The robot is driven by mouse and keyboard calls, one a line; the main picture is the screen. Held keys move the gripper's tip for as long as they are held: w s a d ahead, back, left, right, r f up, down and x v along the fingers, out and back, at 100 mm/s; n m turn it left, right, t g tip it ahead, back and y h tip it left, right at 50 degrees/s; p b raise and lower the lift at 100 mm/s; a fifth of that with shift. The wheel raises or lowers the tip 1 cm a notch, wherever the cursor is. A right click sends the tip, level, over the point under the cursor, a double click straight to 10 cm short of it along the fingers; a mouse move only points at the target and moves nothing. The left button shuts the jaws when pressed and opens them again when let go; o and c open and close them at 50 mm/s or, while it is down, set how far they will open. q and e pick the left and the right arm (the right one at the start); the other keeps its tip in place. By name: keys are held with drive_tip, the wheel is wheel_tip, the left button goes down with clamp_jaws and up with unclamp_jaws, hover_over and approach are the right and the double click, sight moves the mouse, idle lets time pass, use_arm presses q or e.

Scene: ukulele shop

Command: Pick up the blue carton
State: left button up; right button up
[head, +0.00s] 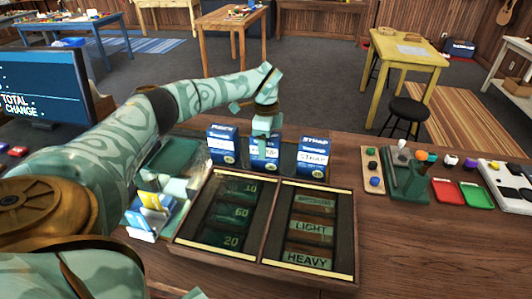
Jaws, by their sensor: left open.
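Three blue-and-white cartons stand upright in a row behind the wooden box: a left carton (221,146), a middle carton (264,154) and a right carton (312,159) marked STRAP. All three show blue, so I cannot tell one as the only blue carton. My left arm reaches across from the left. My left gripper (264,132) points down at the top of the middle carton, open, and hides part of its upper face. I cannot tell whether the fingers touch it. My right gripper is not in view.
A wooden box (265,225) with labelled compartments lies in front of the cartons. A holder with yellow and blue cards (150,210) is left of it. A screen (45,88) stands far left. Red (447,191) and green (476,195) trays lie right. The counter between box and trays is clear.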

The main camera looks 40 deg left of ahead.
use_arm(q)
wheel_tip(320, 180, down, 2)
drive_tip(key=shift+r, duration=0.15)
drive_tip(key=c, duration=1.1)
drive_tip(key=shift+c, duration=0.2)
drive_tip(key=shift+r, duration=0.1)
